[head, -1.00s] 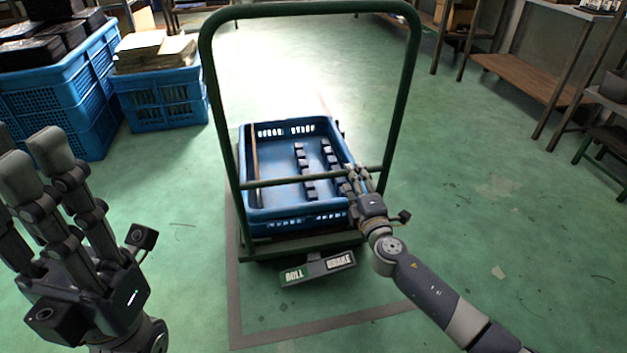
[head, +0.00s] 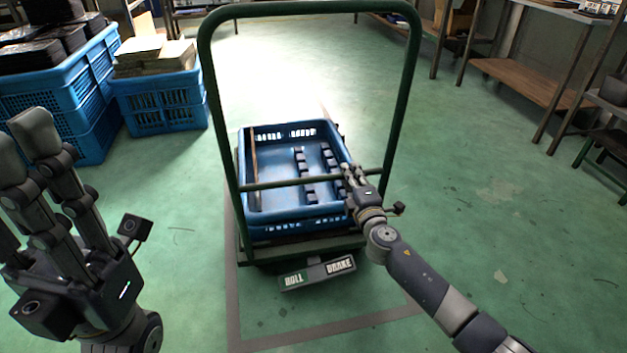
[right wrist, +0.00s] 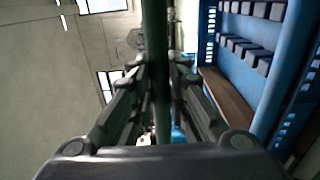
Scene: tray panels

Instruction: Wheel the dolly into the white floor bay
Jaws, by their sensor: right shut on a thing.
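The green dolly (head: 244,248) stands on the floor with its tall hoop handle toward me and a blue crate (head: 300,222) on its deck. A pedal plate (head: 318,273) marked ROLL and BRAKE sticks out at its near end. My right gripper (head: 358,180) is shut on the handle's lower crossbar near its right end; in the right wrist view the green bar (right wrist: 155,70) runs between the fingers. The floor bay's outline (head: 330,331) looks grey; its near and left lines show, and the dolly hides part of it. My left gripper (head: 25,135) is open and empty at left.
Stacked blue crates (head: 85,120) with black items and a blue crate of papers (head: 160,105) stand at back left. Shelving with a brown shelf (head: 525,82) lines the right side. Green floor is clear on both sides of the dolly and beyond it.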

